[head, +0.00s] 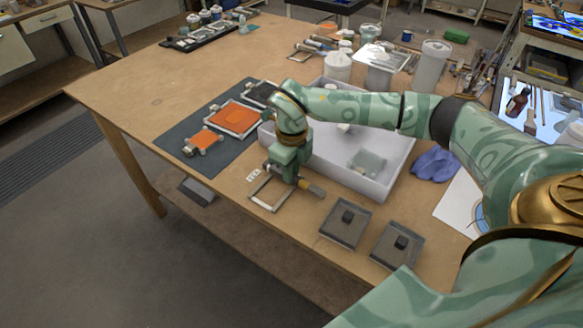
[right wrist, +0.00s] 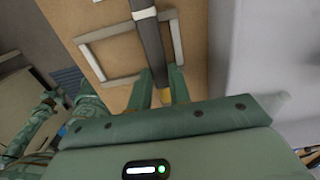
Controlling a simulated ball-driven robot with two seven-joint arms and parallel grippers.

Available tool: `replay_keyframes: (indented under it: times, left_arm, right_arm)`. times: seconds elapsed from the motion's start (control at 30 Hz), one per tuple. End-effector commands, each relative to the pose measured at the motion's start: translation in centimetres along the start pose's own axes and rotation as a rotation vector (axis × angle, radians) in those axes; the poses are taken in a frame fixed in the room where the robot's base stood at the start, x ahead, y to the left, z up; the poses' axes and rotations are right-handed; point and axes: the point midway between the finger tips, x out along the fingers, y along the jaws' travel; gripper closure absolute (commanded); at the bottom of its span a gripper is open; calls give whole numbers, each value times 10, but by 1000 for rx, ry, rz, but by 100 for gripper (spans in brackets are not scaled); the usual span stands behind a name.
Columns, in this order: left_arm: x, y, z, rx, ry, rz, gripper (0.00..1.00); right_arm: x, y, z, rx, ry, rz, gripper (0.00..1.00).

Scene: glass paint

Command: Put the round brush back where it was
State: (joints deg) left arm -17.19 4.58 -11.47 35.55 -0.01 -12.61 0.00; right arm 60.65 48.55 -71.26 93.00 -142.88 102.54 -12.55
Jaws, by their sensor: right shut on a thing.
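My right gripper (head: 287,178) is low over the near part of the table, at the left front of the white tub, and is shut on the round brush. The shaft crosses over a pale rectangular frame (right wrist: 100,50), which also shows in the head view (head: 262,203). I cannot tell whether the brush touches the frame. My left gripper is out of view.
The white tub (head: 395,168) stands close on the right. Two grey trays with black knobs (head: 345,238) (head: 382,256) lie near the front edge. A dark mat (head: 175,138) with orange framed pieces (head: 235,119) lies to the left. A purple cloth (head: 435,163) lies right of the tub.

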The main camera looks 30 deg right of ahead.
Motion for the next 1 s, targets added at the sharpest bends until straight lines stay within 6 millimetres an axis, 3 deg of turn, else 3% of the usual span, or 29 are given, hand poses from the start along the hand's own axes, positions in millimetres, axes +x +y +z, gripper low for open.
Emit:
replay_keyframes:
  times: [0.07,0.1,0.17,0.2,0.57,0.67,1.0]
  left_arm:
    - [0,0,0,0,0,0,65]
    - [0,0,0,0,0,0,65]
    - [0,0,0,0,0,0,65]
    - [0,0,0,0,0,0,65]
    - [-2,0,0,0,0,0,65]
    - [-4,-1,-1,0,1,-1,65]
    - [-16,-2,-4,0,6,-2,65]
  right_arm:
    - [1,0,0,0,0,0,100]
    - [1,0,0,0,0,0,75]
    - [1,0,0,0,0,0,58]
    - [1,0,0,0,0,0,55]
    - [-8,0,1,0,-2,-1,55]
    - [-26,-1,1,0,-5,-2,55]
    - [-117,-1,1,-1,-6,-2,55]
